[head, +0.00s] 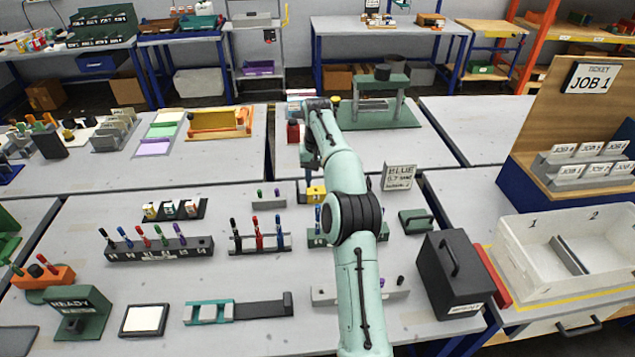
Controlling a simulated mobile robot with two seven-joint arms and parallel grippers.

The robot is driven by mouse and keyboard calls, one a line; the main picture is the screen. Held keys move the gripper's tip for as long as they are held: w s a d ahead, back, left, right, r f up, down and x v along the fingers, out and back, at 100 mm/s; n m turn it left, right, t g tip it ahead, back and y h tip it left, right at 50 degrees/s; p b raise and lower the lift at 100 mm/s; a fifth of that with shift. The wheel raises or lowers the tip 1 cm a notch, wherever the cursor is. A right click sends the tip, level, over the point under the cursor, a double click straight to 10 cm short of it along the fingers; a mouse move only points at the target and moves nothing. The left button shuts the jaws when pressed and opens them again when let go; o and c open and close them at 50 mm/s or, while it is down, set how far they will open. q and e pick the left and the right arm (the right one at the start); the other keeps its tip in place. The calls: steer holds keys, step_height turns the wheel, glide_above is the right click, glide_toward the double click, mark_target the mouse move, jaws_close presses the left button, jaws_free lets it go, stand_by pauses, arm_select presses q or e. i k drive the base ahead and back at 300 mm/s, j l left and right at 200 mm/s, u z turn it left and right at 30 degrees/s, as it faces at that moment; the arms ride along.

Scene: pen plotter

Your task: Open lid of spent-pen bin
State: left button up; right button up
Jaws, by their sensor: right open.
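The likely spent-pen bin is a dark grey box (455,285) at the right front of the near table. A bar handle (449,257) sits on its top, and the lid looks closed. A small white label is on its lower front, too small to read surely. My right arm reaches up through the middle of the head view. Its gripper (309,170) is open near the back of the near table, well to the left of and behind the bin. The fingertips are small and partly hidden by the arm. My left gripper is not in view.
A white tray (510,268) with compartments 1 and 2 stands right of the bin, with a red object (494,277) between them. Left of my arm are pen racks (160,250) holding several pens.

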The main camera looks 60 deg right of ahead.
mark_target(464, 271)
steer(key=k+j, duration=0.15)
steer(key=j, duration=0.25)
steer(key=k+j, duration=0.15)
steer(key=j, duration=0.2)
steer(key=k+j, duration=0.15)
steer(key=j, duration=0.25)
steer(key=k+j, duration=0.2)
steer(key=j, duration=0.2)
steer(key=k+j, duration=0.15)
steer(key=j, duration=0.25)
